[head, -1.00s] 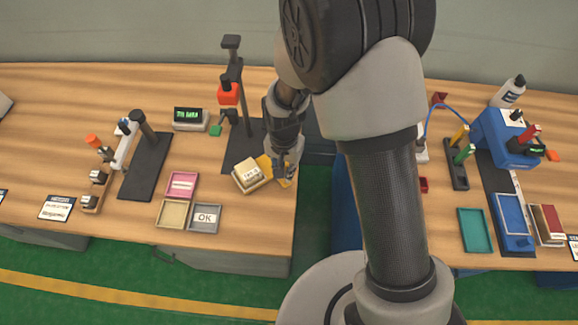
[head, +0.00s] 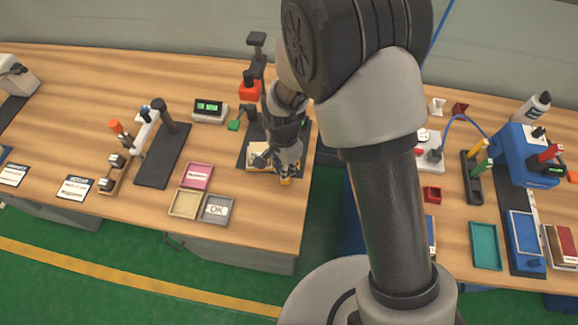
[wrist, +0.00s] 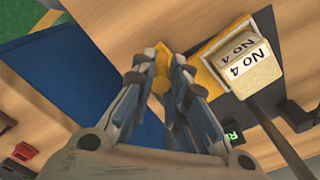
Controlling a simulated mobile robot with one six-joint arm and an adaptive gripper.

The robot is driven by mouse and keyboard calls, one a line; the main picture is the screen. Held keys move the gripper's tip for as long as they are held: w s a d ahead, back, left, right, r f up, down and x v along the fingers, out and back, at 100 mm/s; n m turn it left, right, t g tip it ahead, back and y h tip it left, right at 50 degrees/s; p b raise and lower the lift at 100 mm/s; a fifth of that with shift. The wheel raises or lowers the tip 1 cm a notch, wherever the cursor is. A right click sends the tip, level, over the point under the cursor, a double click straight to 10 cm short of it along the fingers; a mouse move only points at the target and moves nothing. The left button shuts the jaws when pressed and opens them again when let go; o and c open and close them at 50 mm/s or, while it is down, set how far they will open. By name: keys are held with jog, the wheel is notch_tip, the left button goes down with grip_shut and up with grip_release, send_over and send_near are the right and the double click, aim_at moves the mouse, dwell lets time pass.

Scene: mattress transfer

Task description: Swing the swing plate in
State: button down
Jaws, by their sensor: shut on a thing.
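The swing plate (wrist: 208,55) is yellow and shows in the wrist view around the edge of a cream block (wrist: 252,72) labelled "No 4". In the head view the block (head: 259,153) sits over the dark base of the red-headed stand (head: 249,90), partly hidden by my gripper. My gripper (wrist: 160,82) is shut on a yellow handle piece (wrist: 161,65), beside the block. In the head view my gripper (head: 284,172) points down at the table's right end, with a bit of yellow (head: 285,181) at its tips. Most of the plate is hidden.
A pink tray (head: 197,168), a tan tray (head: 186,212) and a grey "OK" tray (head: 217,222) lie left of my gripper. A display box (head: 209,120) stands behind them. A second table with a blue machine (head: 522,160) is at the right.

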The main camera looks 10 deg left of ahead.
jog(key=shift+w+a+m, duration=0.25)
jog(key=shift+a+m, duration=0.45)
jog(key=shift+m, duration=0.3)
jog(key=shift+a, duration=0.1)
